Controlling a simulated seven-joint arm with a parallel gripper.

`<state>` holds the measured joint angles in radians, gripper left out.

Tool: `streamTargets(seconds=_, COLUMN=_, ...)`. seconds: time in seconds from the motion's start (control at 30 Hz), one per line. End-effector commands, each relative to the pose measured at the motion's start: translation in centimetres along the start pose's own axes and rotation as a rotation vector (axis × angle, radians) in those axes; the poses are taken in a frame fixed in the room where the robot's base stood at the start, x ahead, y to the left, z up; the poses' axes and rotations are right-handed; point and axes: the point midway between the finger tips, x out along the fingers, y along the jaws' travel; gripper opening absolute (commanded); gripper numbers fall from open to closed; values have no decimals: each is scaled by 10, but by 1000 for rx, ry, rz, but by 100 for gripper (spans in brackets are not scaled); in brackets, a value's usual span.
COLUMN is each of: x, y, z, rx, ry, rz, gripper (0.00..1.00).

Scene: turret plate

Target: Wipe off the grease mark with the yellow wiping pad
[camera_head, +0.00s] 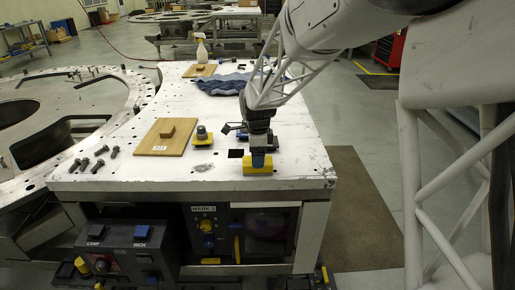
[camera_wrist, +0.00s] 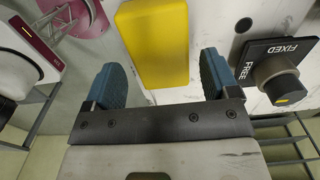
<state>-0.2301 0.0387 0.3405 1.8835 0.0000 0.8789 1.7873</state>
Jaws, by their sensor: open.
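The yellow wiping pad (camera_head: 257,170) lies on the white plate near its front right edge. My gripper (camera_head: 259,158) is directly above it, pointing down, with the fingertips close to the pad's top. In the wrist view the yellow pad (camera_wrist: 153,45) appears between and ahead of the two blue fingers, which are spread apart with a gap on each side. I cannot tell whether the fingers touch it. Faint dark smudges (camera_head: 290,183) show on the plate to the right of the pad; I cannot tell if they are the grease mark.
A wooden board (camera_head: 154,145) with a small block, several dark bolts (camera_head: 98,164) and a knob on a yellow base (camera_head: 202,138) stand left. A blue cloth (camera_head: 222,84) and spray bottle (camera_head: 201,48) are behind. A FIXED/FREE knob (camera_wrist: 276,75) is right of my fingers.

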Motion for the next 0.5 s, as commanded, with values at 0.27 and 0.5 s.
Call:
streamTargets(seconds=0.27, x=18, y=0, z=0, rx=0, ry=0, rz=0, gripper=81)
streamTargets(seconds=0.5, x=25, y=0, z=0, rx=0, ry=0, rz=0, gripper=81)
